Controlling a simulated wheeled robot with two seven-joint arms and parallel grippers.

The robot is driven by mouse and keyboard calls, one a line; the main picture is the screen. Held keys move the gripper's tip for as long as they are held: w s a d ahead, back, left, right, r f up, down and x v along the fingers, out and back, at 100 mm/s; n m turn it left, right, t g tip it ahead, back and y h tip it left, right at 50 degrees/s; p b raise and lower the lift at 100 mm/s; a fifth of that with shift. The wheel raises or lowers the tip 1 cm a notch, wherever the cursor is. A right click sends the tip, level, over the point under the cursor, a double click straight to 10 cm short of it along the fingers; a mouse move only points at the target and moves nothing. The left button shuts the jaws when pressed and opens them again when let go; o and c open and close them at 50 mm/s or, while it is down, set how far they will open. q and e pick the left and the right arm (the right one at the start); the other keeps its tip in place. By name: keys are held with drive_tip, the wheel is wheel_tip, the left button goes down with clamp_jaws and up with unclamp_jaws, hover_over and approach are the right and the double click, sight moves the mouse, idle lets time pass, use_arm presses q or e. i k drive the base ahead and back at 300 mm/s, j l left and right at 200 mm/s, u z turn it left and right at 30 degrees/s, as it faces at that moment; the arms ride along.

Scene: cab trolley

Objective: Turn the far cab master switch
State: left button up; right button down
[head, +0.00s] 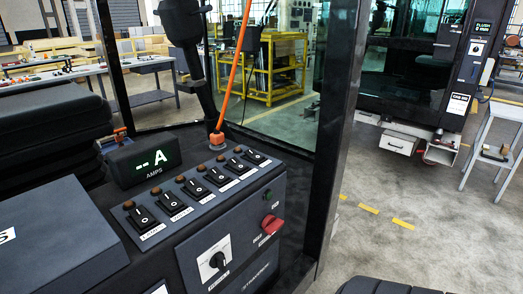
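Neither of my grippers shows in the head view. A second cab (405,60) with a dark window stands across the floor at the upper right. Its dark pillar carries a small white plate with a dark round knob (476,48), below a green-lettered label (482,28). The knob's setting is too small to read. A white label (458,104) sits lower on that pillar. In the near cab, the sloped console (185,225) has a red switch handle (271,224) and a black rotary knob on a white plate (217,260).
Several black rocker switches (171,204) line the near console beside an amps display (146,162). An orange rod (236,70) rises behind them. The near cab's dark post (340,130) stands between the cabs. A white table (490,150) is at right. Grey floor (400,240) with yellow dashes is open.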

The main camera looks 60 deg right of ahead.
sight(270, 224)
drive_tip(key=z, duration=1.7)
